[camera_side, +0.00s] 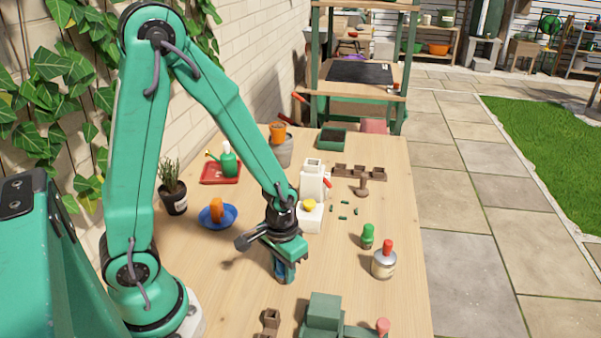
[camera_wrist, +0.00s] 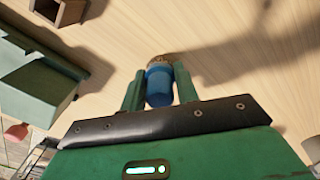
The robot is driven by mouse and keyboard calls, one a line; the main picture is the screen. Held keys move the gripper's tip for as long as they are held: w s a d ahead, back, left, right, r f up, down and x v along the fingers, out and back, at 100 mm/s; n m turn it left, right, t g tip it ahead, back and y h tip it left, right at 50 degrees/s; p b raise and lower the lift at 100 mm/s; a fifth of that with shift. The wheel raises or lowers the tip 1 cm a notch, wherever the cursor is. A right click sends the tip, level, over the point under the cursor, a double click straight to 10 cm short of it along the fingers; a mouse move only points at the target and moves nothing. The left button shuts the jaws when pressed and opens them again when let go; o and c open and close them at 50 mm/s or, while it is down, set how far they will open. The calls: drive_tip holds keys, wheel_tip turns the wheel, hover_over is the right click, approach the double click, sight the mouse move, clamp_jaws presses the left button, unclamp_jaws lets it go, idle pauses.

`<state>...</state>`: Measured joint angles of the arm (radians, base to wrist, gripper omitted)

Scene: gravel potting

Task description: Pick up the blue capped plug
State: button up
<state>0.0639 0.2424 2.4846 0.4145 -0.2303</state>
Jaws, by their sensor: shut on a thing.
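The blue capped plug (camera_wrist: 159,86) is between the two green fingers of my gripper (camera_wrist: 160,88) in the wrist view. Its rounded blue part faces the camera, and a brownish end shows beyond it. In the side view my gripper (camera_side: 286,268) points down over the front middle of the table, shut on the plug. Only a little of the blue plug (camera_side: 280,268) shows there between the fingers. I cannot tell whether the plug touches the table.
A green block-shaped thing (camera_side: 325,315) and a small brown holder (camera_side: 270,320) stand at the front edge. A blue saucer (camera_side: 230,220) lies behind left. Bare wood surrounds my gripper.

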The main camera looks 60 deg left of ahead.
drive_tip(key=shift+r, duration=0.2)
drive_tip(key=shift+r, duration=1.15)
drive_tip(key=shift+d+r, duration=0.15)
drive_tip(key=shift+r, duration=0.65)
drive_tip(key=s+d+r, duration=0.6)
drive_tip(key=d, duration=0.3)
drive_tip(key=shift+s+d+r, duration=0.2)
drive_tip(key=shift+s+r, duration=0.1)
drive_tip(key=shift+r, duration=0.05)
drive_tip(key=shift+r, duration=0.1)
